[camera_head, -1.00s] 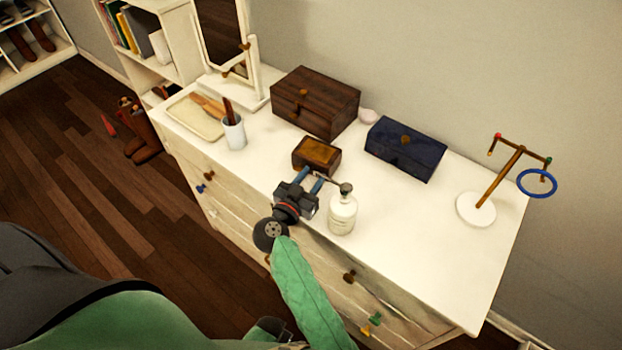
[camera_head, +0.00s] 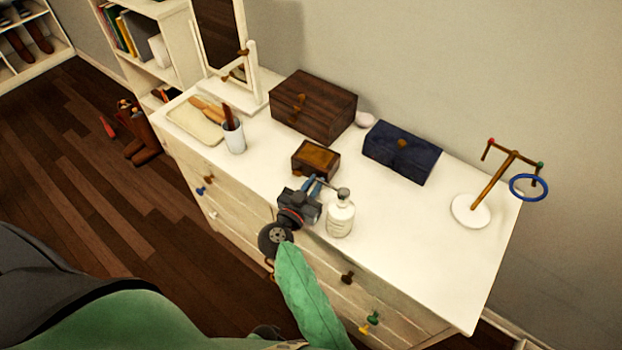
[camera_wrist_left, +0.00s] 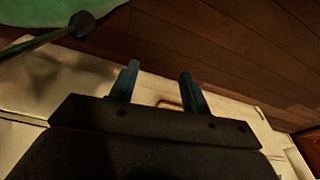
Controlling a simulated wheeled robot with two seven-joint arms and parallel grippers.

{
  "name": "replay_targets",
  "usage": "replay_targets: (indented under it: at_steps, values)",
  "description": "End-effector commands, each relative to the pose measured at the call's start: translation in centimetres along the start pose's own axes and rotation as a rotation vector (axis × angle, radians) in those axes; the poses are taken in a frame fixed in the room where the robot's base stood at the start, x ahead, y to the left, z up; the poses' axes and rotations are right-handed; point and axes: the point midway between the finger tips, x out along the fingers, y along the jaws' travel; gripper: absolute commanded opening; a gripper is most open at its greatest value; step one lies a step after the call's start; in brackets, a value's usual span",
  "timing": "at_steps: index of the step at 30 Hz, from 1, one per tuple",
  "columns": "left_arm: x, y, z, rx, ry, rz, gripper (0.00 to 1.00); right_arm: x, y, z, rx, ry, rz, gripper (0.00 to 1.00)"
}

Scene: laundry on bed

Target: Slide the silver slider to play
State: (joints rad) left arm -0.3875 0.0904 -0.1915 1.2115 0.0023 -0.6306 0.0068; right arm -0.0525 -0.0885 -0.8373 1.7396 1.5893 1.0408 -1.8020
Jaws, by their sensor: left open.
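A small wooden box (camera_head: 316,160) with a golden-brown lid stands near the middle of the white dresser top. I cannot make out a silver slider on it; the side facing me is partly behind my gripper. My left gripper (camera_head: 315,186) is just in front of the box, its blue fingers close to the box's near side. I cannot tell whether they touch it. In the left wrist view the two blue fingers (camera_wrist_left: 158,82) are spread apart with nothing between them. My right gripper is not in view.
A white pump bottle (camera_head: 341,217) stands close to the right of my gripper. A dark wooden box (camera_head: 318,106), a navy box (camera_head: 402,152), a cup (camera_head: 234,138) and a ring stand (camera_head: 472,210) share the dresser top (camera_head: 420,240). Its front right is clear.

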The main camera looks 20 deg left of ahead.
Motion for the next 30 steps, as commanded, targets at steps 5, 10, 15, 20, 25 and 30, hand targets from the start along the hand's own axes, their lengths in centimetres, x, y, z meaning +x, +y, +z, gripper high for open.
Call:
replay_targets:
  at_steps: [5,10,15,20,25,30]
  values:
    - [0.77,-0.38,0.88,0.004,0.007,-0.004,0.47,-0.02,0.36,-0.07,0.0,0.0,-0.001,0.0]
    - [1.01,-0.44,1.08,0.004,0.008,-0.005,0.47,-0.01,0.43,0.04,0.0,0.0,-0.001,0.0]
    - [0.98,-0.44,1.07,0.004,0.008,-0.005,0.47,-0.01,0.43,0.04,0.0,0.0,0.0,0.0]
    - [0.97,-0.46,1.03,0.004,0.008,-0.005,0.47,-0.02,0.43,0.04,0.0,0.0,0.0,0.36]
    - [0.97,-0.52,0.98,0.003,0.009,-0.006,0.47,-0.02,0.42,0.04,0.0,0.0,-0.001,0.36]
    - [0.79,-0.54,0.78,0.003,0.012,-0.006,0.47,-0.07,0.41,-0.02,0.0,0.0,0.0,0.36]
